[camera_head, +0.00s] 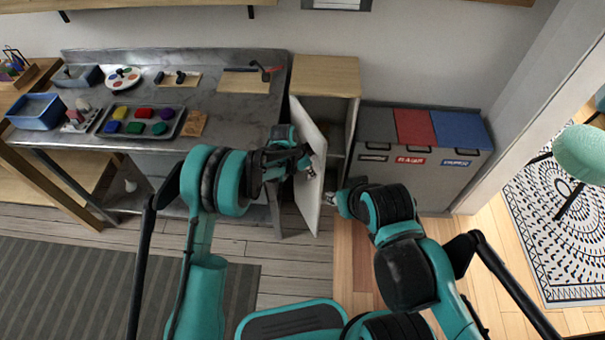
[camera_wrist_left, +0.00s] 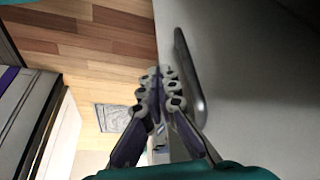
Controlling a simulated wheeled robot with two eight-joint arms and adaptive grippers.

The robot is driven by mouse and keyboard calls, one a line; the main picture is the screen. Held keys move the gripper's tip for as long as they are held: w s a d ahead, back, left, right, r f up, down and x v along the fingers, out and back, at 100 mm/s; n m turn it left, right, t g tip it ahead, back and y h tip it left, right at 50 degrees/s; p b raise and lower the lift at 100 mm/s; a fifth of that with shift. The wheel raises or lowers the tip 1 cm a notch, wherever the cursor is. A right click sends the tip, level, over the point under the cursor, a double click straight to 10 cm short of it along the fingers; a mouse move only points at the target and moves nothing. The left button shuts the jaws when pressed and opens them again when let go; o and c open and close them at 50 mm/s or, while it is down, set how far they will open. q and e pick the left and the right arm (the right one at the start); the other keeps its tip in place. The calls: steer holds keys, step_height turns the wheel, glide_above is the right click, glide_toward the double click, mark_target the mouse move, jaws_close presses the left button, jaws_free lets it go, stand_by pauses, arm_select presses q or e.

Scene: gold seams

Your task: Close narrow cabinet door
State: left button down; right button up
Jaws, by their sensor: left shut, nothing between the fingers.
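The narrow cabinet (camera_head: 326,76) has a wooden top and stands between the metal workbench and the bins. Its white door (camera_head: 312,205) is swung open toward me, showing the dark inside. My left gripper (camera_head: 309,168) is at the door's left, outer face, shut and empty. In the left wrist view the shut fingertips (camera_wrist_left: 160,78) are close beside the door's handle (camera_wrist_left: 188,75), and the door surface (camera_wrist_left: 255,90) fills the right side. I cannot tell if they touch it. My right gripper (camera_head: 329,197) is low on the door's other side, near the opening; its fingers are too small to judge.
The metal workbench (camera_head: 235,100) with paints and tools is left of the cabinet. Bins (camera_head: 415,170) with grey, red and blue lids stand close on its right. Bare floor (camera_head: 300,265) lies in front of the door. A patterned rug (camera_head: 545,240) is at far right.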

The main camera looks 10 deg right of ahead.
arm_select(q)
steer(key=shift+w+d, duration=0.2)
steer(key=shift+d, duration=0.5)
arm_select(e)
steer(key=shift+f, duration=0.25)
arm_select(q)
steer(key=shift+r, duration=0.1)
steer(key=shift+d, duration=0.15)
